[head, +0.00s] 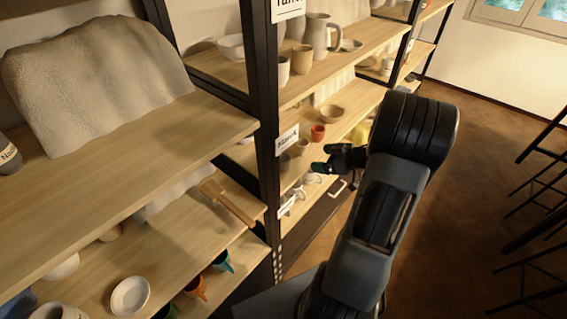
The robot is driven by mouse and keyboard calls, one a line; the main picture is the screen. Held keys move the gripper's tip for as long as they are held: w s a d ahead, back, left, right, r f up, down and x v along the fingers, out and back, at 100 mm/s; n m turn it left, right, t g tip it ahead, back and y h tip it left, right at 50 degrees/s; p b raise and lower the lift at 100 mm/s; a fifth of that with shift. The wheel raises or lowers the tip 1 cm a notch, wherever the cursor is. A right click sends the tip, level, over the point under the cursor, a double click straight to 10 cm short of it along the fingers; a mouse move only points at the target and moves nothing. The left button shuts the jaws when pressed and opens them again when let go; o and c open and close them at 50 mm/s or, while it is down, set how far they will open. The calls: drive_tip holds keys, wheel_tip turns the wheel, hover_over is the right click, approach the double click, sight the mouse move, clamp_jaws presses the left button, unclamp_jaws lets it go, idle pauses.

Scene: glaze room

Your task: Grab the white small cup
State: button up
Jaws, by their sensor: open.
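A small white cup (283,72) stands upright at the front edge of the upper shelf of the right-hand rack, beside a beige cup (302,58). Another small whitish cup (311,178) sits lower, on a shelf below my gripper; I cannot tell which cup is the one named. My gripper (324,159) is open and empty, its dark fingers pointing left toward the middle shelves of that rack. It is lower in the picture than the upper-shelf cup and apart from it. The arm hides part of the shelves behind it.
A large mug (318,35) and a white bowl (231,47) stand on the upper shelf. An orange cup (317,132) and a tan bowl (332,114) are on the middle shelf. A black rack post (265,120) stands left of my gripper. The floor (445,240) at right is open, with dark stools beyond.

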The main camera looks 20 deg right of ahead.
sight(283, 158)
drive_tip(key=w+a, duration=0.1)
drive_tip(key=a, duration=0.1)
drive_tip(key=w+a+f+y, duration=0.1)
drive_tip(key=w+a, duration=0.1)
drive_tip(key=w+a+y, duration=0.1)
drive_tip(key=a, duration=0.1)
drive_tip(key=shift+w+a+f+n+g, duration=0.15)
drive_tip(key=shift+a+f+n+g, duration=0.1)
drive_tip(key=shift+f+n+g, duration=0.05)
drive_tip(key=shift+p+x, duration=0.8)
drive_tip(key=shift+x, duration=2.45)
drive_tip(key=shift+w+d, duration=0.1)
drive_tip(key=shift+d, duration=0.05)
drive_tip(key=shift+c, duration=0.2)
drive_tip(key=c, duration=1)
